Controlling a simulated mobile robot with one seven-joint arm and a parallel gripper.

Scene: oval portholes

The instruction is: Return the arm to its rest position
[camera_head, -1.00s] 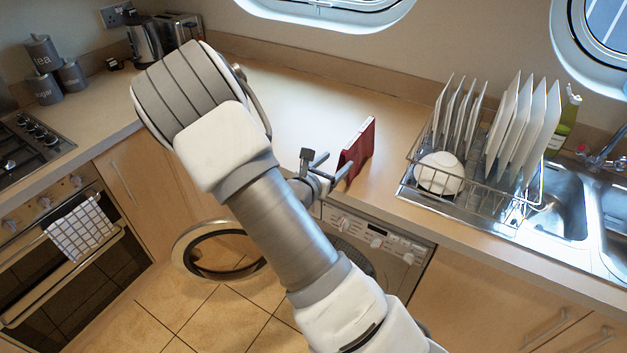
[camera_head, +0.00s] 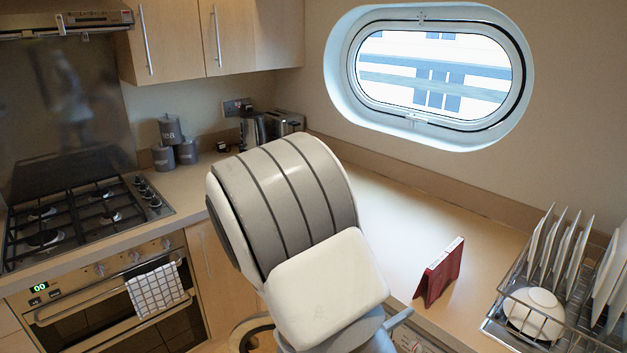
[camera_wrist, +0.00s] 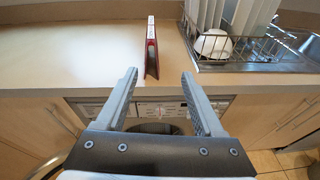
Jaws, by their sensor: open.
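My arm fills the lower middle of the head view, its large grey and white joint in front of the counter. In the wrist view my gripper (camera_wrist: 160,98) is open and empty, its two fingers apart in front of the counter's edge. A red book-like object (camera_head: 440,272) stands upright on the counter (camera_head: 385,215), to the right of my arm. It also shows in the wrist view (camera_wrist: 151,55), beyond the fingertips and apart from them. In the head view my gripper is mostly hidden behind the arm; only a grey bit shows.
A dish rack (camera_head: 500,322) with plates and a white bowl (camera_head: 534,312) stands at the right. A gas hob (camera_head: 85,218) and oven (camera_head: 100,310) are at the left. Canisters (camera_head: 172,145), a kettle (camera_head: 253,130) and a toaster (camera_head: 288,122) stand at the back. A washing machine (camera_wrist: 160,107) sits below the counter.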

